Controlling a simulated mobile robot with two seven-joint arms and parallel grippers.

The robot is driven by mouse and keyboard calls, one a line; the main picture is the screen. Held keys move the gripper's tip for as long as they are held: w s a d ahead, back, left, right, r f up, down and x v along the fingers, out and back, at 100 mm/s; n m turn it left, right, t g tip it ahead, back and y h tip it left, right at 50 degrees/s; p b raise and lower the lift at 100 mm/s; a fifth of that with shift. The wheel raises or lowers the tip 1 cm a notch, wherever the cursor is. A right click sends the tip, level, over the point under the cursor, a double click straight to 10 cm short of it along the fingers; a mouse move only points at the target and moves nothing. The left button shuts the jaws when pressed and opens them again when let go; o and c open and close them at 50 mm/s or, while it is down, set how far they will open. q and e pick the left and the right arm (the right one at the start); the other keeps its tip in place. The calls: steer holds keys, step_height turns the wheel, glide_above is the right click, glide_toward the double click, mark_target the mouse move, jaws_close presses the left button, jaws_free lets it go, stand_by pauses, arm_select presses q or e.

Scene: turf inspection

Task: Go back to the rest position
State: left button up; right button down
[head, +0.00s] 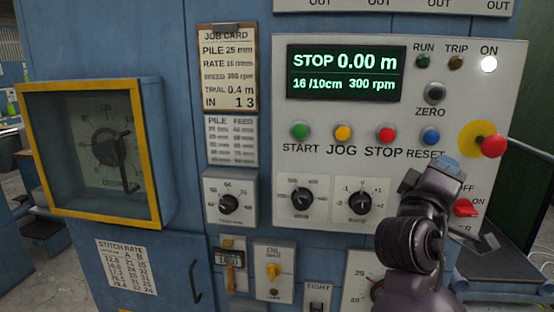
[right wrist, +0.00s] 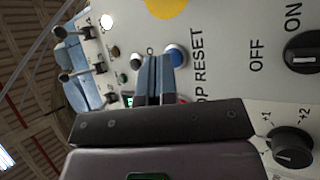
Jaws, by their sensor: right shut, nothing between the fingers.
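My right gripper (head: 446,165) is in front of the lower right of the light control panel (head: 300,140), just below the blue RESET button (head: 433,136). Its blue-grey fingers are shut with nothing between them; they also show in the right wrist view (right wrist: 155,78), close to the blue button (right wrist: 175,55). I cannot tell whether they touch the panel. The display (head: 346,73) reads STOP 0.00 m, 16/10cm, 300 rpm. The white ON lamp (head: 489,64) is lit. My left gripper is not in view.
A red knob on a yellow disc (head: 493,146) and a red OFF/ON switch (head: 466,208) stick out right of my right gripper. A yellow-framed box with a dial (head: 95,150) juts out at the left. A dark rail (head: 530,148) runs at the far right.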

step_height(320, 180, down, 30)
steer(key=a+n+t+y, duration=0.1)
steer(key=a+n+y, duration=0.15)
steer(key=y, duration=0.95)
steer(key=s+a+f+m+g+y, duration=0.1)
steer(key=s+f+m+g+y, duration=0.3)
steer(key=s+f, duration=1.5)
step_height(320, 180, down, 2)
steer(key=shift+a+f+m+y, duration=0.2)
steer(key=shift+m+y, duration=0.2)
steer(key=shift+m, duration=0.75)
